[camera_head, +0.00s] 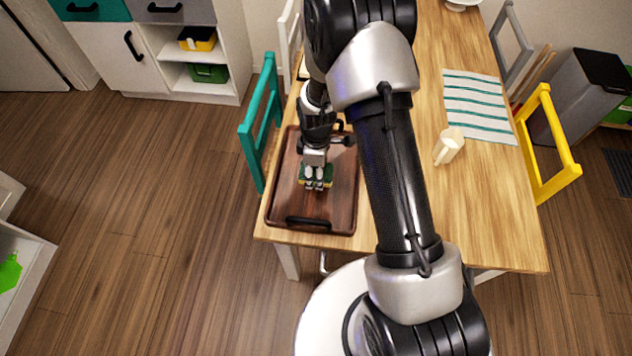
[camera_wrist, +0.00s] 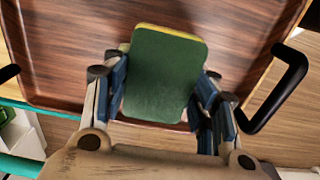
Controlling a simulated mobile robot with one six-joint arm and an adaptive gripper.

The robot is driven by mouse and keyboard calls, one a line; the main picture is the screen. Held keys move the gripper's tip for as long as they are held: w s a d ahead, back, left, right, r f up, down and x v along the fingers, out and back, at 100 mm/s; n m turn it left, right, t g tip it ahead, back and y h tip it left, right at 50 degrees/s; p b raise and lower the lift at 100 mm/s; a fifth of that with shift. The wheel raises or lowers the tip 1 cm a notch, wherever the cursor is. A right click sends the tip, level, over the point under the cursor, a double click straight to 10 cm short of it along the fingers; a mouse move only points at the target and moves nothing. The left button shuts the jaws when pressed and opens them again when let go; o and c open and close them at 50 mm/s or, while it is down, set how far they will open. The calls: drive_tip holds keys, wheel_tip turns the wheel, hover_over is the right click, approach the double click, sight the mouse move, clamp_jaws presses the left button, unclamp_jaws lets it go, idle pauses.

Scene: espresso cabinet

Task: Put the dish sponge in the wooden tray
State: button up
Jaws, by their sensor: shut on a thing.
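The dish sponge (camera_head: 316,176) is green on one face with a yellow layer, and it sits between the fingers of my gripper (camera_head: 317,183). In the wrist view the sponge (camera_wrist: 165,75) shows its green face, with a finger of my gripper (camera_wrist: 163,100) at each side. The gripper is shut on it. The wooden tray (camera_head: 280,195) is dark brown with black handles and lies on the table's near left part. The sponge is over the inside of the tray. Whether it touches the tray floor I cannot tell. My arm hides part of the tray's far side.
The wooden table (camera_head: 480,215) holds a striped cloth (camera_head: 478,105) and a cream pitcher-like item (camera_head: 448,146) right of my arm. A teal chair (camera_head: 262,125) stands close to the tray's left side. A yellow chair (camera_head: 552,145) stands at the right.

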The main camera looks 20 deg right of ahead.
wheel_tip(320, 180, down, 5)
drive_tip(key=shift+f+b, duration=0.1)
drive_tip(key=shift+b, duration=0.55)
drive_tip(key=shift+s+f+b, duration=0.1)
drive_tip(key=shift+f+b, duration=0.25)
drive_tip(key=shift+b, duration=0.05)
drive_tip(key=o, duration=0.9)
drive_tip(key=shift+f, duration=0.1)
drive_tip(key=shift+r, duration=0.2)
